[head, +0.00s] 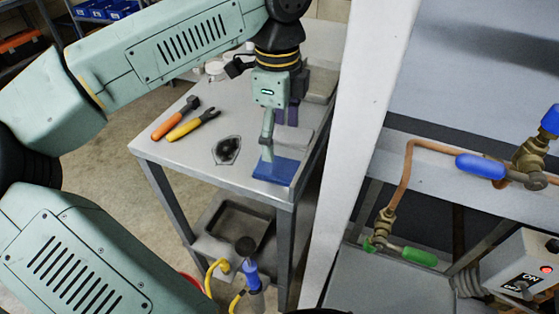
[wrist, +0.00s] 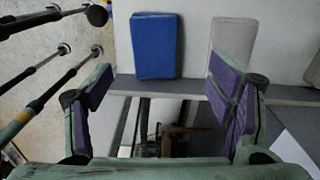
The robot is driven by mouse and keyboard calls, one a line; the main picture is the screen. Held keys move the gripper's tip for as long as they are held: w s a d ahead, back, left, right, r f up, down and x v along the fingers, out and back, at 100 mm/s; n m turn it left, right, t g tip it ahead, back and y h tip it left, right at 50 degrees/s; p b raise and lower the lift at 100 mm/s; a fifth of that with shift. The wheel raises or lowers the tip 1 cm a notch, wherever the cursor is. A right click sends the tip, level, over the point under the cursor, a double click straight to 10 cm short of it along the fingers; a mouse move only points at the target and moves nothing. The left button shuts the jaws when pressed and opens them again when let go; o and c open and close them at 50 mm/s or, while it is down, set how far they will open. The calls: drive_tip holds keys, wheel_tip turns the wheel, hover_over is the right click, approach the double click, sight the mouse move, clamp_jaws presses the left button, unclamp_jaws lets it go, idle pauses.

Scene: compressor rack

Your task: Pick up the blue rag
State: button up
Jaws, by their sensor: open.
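The blue rag (head: 277,170) lies flat near the front right corner of the grey table in the head view. In the wrist view the blue rag (wrist: 154,46) is a folded rectangle close to the table's edge, ahead of the fingers and left of centre. My gripper (head: 279,130) is open and empty, pointing down above the table by the rag, and a finger hides part of the rag's far side. In the wrist view my gripper (wrist: 160,80) has its purple-padded fingers spread wide, with the rag beyond the gap. I see no contact with the rag.
A grey folded cloth (wrist: 234,46) lies right of the blue rag. An orange-handled tool (head: 175,117), yellow-handled pliers (head: 193,125) and a dark part (head: 227,150) lie left on the table. A white upright post (head: 358,130) and the pipe rack stand close on the right.

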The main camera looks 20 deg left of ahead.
sight(277, 166)
drive_tip(key=f, duration=0.2)
drive_tip(key=f+p, duration=0.1)
drive_tip(key=f, duration=0.2)
drive_tip(key=f+p, duration=0.1)
drive_tip(key=f, duration=0.1)
drive_tip(key=shift+s+f, duration=0.2)
drive_tip(key=shift+s, duration=0.15)
drive_tip(key=shift+c, duration=0.2)
drive_tip(key=c, duration=1.2)
drive_tip(key=shift+o, duration=0.2)
drive_tip(key=shift+r, duration=0.55)
wheel_tip(277, 166, up, 2)
drive_tip(key=shift+r+b, duration=0.15)
drive_tip(key=shift+b, duration=0.65)
drive_tip(key=s+a+r+b, duration=0.1)
drive_tip(key=s+a+b, duration=0.3)
drive_tip(key=a, duration=1)
drive_tip(key=shift+s+a+r, duration=0.35)
drive_tip(key=shift+s, duration=0.85)
